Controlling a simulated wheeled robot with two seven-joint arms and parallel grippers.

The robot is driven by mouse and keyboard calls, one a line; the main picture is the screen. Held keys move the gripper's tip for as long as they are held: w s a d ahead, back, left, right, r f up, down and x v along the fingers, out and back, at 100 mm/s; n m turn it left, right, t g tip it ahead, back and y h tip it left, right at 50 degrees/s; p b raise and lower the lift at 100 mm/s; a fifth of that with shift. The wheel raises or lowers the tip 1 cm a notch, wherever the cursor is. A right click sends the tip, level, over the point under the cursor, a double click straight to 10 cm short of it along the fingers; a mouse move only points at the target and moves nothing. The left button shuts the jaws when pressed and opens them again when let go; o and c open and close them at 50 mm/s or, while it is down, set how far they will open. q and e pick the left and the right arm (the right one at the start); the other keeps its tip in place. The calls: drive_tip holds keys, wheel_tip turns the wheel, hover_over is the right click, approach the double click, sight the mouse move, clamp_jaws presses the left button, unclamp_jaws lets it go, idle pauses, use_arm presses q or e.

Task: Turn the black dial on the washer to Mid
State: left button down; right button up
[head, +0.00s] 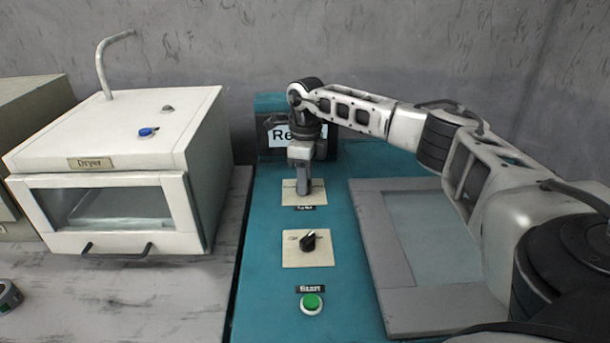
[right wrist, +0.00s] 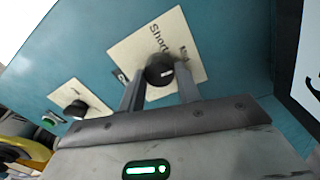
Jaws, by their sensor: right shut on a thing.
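The washer (head: 270,225) is the teal unit in the middle of the head view, with two black dials on cream plates. My right gripper (head: 304,188) points down over the far plate (head: 316,198) and hides its dial in the head view. In the right wrist view, this black dial (right wrist: 159,70) sits between the two fingers of my right gripper (right wrist: 160,88), which is shut on it. The word "Short" and a partly readable second word show on the plate beside it. A pale mark shows on the dial's right side. My left gripper is not in view.
The nearer black dial (head: 309,241) and a green button (head: 312,302) are in line towards me on the washer. A grey-framed glass lid (head: 375,250) lies to the right, under my right arm. A white dryer (head: 120,175) stands to the left.

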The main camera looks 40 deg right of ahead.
drive_tip(key=shift+w+r+n, duration=0.1)
drive_tip(key=shift+n, duration=0.4)
drive_tip(key=o, duration=1)
drive_tip(key=r, duration=1.6)
drive_tip(key=shift+w+d+b, duration=0.2)
drive_tip(key=shift+d+b, duration=0.1)
drive_tip(key=shift+b, duration=0.1)
drive_tip(key=shift+f, duration=0.15)
